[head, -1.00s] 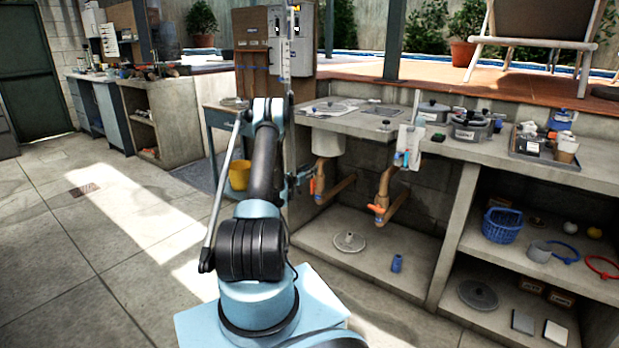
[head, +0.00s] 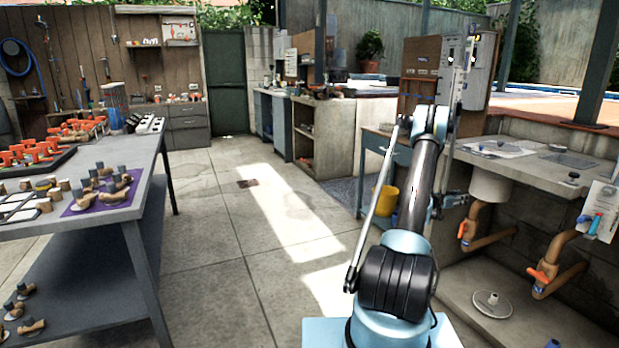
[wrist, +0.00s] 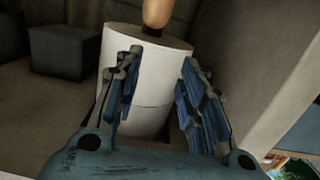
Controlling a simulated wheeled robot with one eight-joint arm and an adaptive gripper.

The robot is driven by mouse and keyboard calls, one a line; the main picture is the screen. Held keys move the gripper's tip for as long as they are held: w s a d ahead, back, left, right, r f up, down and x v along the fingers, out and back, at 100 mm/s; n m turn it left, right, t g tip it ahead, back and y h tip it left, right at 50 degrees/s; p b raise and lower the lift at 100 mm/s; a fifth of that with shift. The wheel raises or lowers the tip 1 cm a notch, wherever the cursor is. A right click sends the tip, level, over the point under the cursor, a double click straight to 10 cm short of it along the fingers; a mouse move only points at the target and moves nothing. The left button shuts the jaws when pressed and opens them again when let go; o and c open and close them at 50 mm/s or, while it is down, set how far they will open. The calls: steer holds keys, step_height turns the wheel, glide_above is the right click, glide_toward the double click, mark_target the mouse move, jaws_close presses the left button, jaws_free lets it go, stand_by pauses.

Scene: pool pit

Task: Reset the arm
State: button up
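My arm (head: 425,185) rises from its light blue base, bends at the top and hangs down on the far side. My gripper (wrist: 161,58) shows in the wrist view with its two blue-padded fingers apart and nothing held between them. A white cylinder with a brown pipe end (wrist: 157,12) stands behind the finger gap; I cannot tell whether the fingers touch it. In the head view the gripper (head: 456,199) is small and partly hidden, beside the white pot (head: 490,184) under the counter.
The concrete counter (head: 540,165) with brown pipes (head: 490,240) below it is close on the right. A yellow bucket (head: 384,200) stands behind the arm. A grey table (head: 150,172) with several fittings is at left. The floor (head: 225,260) between is clear.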

steer(key=s+a+r+n+y, duration=0.1)
steer(key=s+a+r, duration=0.2)
steer(key=a+r, duration=0.3)
steer(key=s+a+r+n+g+y, duration=0.1)
steer(key=s+a+r+y, duration=0.15)
steer(key=a+r, duration=0.35)
steer(key=s+a+r+y, duration=0.1)
steer(key=s+a+r, duration=0.3)
steer(key=a+r, duration=0.2)
steer(key=s+a+r+n+y, duration=0.2)
steer(key=s+a+r, duration=0.1)
steer(key=s+a, duration=0.5)
steer(key=s+a+n+g+y, duration=0.2)
steer(key=s+a+n+y, duration=0.2)
steer(key=s+a, duration=1.2)
steer(key=s+a+f+n+y, duration=0.1)
steer(key=s+a+f, duration=0.2)
steer(key=s, duration=0.4)
steer(key=s+a+f+n+y, duration=0.2)
steer(key=s+a+f, duration=0.1)
steer(key=s+a, duration=0.3)
steer(key=s+a+f+n+g+y, duration=0.1)
steer(key=s+a+f, duration=0.3)
steer(key=s, duration=0.5)
steer(key=shift+a+n+y, duration=0.3)
steer(key=shift+n+y, duration=0.3)
steer(key=shift+y, duration=0.05)
steer(key=shift+s+f, duration=0.1)
